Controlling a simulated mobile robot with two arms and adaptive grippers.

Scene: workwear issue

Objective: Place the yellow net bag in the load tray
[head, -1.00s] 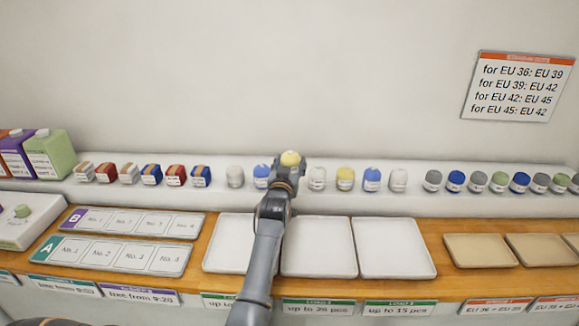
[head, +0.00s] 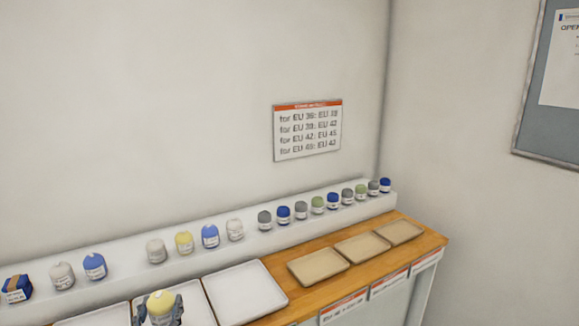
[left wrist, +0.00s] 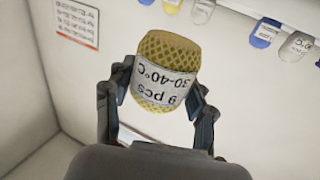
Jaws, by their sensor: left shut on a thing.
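My left gripper (head: 160,311) is shut on a yellow net bag (head: 159,302) at the bottom of the head view. In the left wrist view the bag (left wrist: 168,58) sits between the two fingers, its white label reading "9 pcs 30-40°C". The white trays stand side by side on the wooden counter: a right one (head: 246,290), a middle one (head: 199,300) and a left one (head: 92,319), partly cut off. The held bag overlaps the middle tray in the head view; its height above it is unclear. My right gripper is out of view.
A white shelf (head: 130,272) behind the trays holds a row of bags, including another yellow one (head: 184,243) and a blue one (head: 210,236). Beige trays (head: 318,267) stand empty to the right. A sign (head: 308,130) hangs on the wall.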

